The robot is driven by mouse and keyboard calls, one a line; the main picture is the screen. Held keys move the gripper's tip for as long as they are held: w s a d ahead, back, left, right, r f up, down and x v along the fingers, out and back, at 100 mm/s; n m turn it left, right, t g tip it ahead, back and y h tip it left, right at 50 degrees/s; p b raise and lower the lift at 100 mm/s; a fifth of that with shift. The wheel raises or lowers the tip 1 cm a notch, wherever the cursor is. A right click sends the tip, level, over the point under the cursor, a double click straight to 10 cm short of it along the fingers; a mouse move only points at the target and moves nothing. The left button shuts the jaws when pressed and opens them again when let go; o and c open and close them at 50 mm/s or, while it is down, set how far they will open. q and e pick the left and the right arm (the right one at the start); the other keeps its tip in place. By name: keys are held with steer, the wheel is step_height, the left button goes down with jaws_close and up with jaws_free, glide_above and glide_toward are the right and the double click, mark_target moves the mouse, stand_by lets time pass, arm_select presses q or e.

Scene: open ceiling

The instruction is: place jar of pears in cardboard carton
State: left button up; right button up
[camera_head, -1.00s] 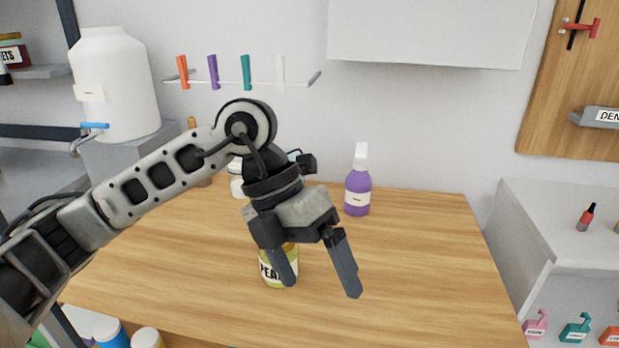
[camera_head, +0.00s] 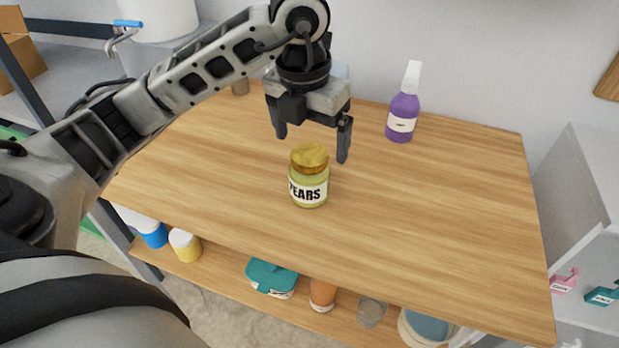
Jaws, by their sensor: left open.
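The jar of pears (camera_head: 309,177) stands upright on the wooden table. It has a gold lid, yellow-green contents and a white label reading "PEARS". My left gripper (camera_head: 312,146) is open and empty, with its fingers pointing down. It appears above and behind the jar, apart from it as far as I can tell. Brown cardboard boxes (camera_head: 22,52) show at the upper left edge, partly cut off; I cannot tell whether one is the carton. My right gripper is not in view.
A purple spray bottle (camera_head: 403,106) stands at the table's back. The wooden table (camera_head: 440,210) is clear on its right and front. A shelf below holds several containers, including a teal one (camera_head: 271,277). A grey cabinet (camera_head: 575,190) stands at the right.

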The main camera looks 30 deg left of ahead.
mark_target(310, 154)
arm_select(q)
steer(key=shift+w+a+f+p, duration=0.1)
steer(key=shift+w+f+p, duration=0.05)
steer(key=shift+f, duration=1)
steer(key=shift+w+a+f+p, duration=0.1)
steer(key=shift+w+f+p, duration=0.05)
steer(key=shift+f, duration=0.95)
steer(key=shift+w+a+f+p, duration=0.1)
steer(key=shift+w+f+p, duration=0.05)
steer(key=shift+f, duration=1)
steer(key=c, duration=1.3)
steer(key=shift+r, duration=0.1)
steer(key=shift+c, duration=0.8)
steer(key=shift+r, duration=0.1)
